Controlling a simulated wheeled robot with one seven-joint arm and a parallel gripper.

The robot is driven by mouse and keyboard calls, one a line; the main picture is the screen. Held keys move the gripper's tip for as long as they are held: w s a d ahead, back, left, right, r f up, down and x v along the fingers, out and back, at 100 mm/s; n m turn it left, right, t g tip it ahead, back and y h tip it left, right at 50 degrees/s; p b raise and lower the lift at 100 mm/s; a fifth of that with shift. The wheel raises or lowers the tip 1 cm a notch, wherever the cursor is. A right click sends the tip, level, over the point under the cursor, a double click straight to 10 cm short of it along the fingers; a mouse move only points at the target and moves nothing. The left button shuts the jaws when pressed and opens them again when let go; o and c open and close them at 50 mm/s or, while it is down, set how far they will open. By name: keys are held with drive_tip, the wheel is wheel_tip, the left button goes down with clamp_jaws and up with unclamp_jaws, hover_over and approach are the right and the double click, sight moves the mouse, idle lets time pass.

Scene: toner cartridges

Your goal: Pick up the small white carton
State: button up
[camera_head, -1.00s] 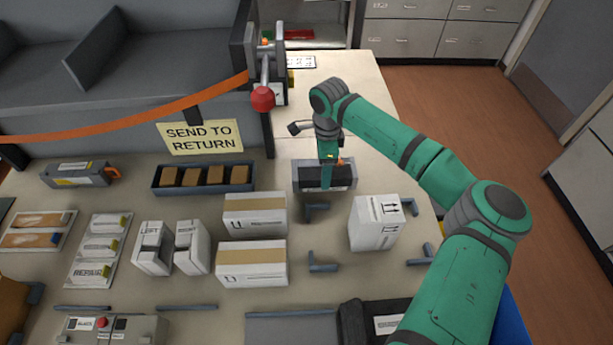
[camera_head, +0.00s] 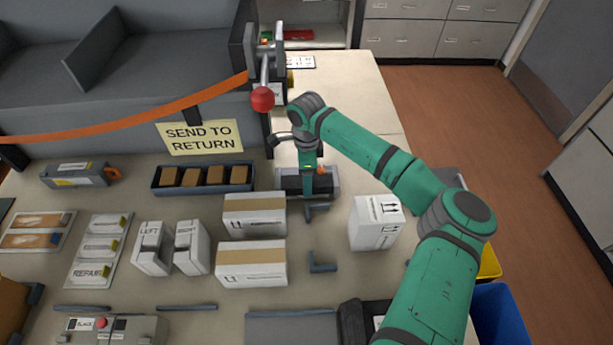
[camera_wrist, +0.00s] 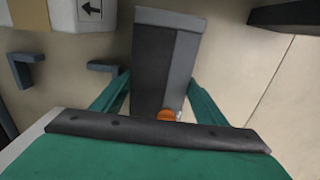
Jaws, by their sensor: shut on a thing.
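A small white carton (camera_head: 376,222) with arrow marks stands upright on the table, right of the taped cartons. My gripper (camera_head: 310,178) is behind it and to its left, apart from it. My gripper is shut on a dark grey cartridge (camera_head: 291,183) with an orange end. In the wrist view the cartridge (camera_wrist: 153,65) lies between my two teal fingers (camera_wrist: 160,88). I cannot tell whether it is clear of the table. A carton with an arrow label (camera_wrist: 91,10) is cut off at the wrist view's top edge; which one is unclear.
Two white cartons with tan tape (camera_head: 254,201) (camera_head: 251,250) stand left of the small carton. Dark corner brackets (camera_head: 322,267) lie between them. A tray of brown blocks (camera_head: 203,190), the left and right units (camera_head: 152,248) and a red-knobbed lever (camera_head: 263,98) stand further left and back.

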drive_tip(key=o, duration=1)
drive_tip(key=shift+f, duration=0.15)
drive_tip(key=o, duration=0.4)
